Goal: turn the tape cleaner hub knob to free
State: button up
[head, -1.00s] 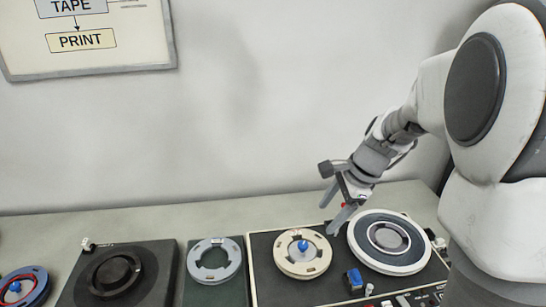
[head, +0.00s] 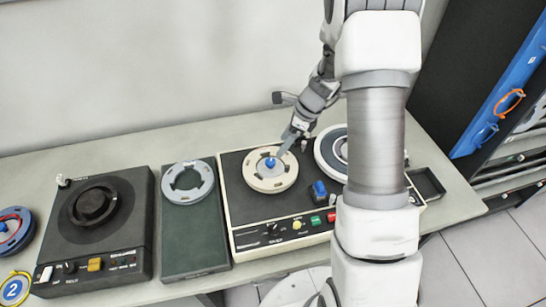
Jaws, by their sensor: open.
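The tape cleaner (head: 243,215) is a dark panel with a cream rim on the table. A cream reel (head: 259,184) lies on its left side, and a small blue hub knob (head: 270,162) stands at the reel's centre. My gripper (head: 285,148) is open and points down and left, with its fingers just above and to the right of the knob. I cannot tell whether a finger touches the knob. The knob's marking is too small to read. A white-rimmed reel (head: 328,149) on the right side is partly hidden by my arm.
A grey reel (head: 187,182) lies on a green stand (head: 190,235) to the left. A black machine (head: 95,230) with a dark hub stands farther left. A dark rack (head: 455,110) stands at right.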

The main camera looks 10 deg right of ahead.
aim_at(271, 161)
jog(key=x, duration=0.8)
jog(key=shift+w+a+f, duration=0.1)
jog(key=shift+a+f, duration=0.1)
jog(key=shift+f, duration=0.15)
grip_shut()
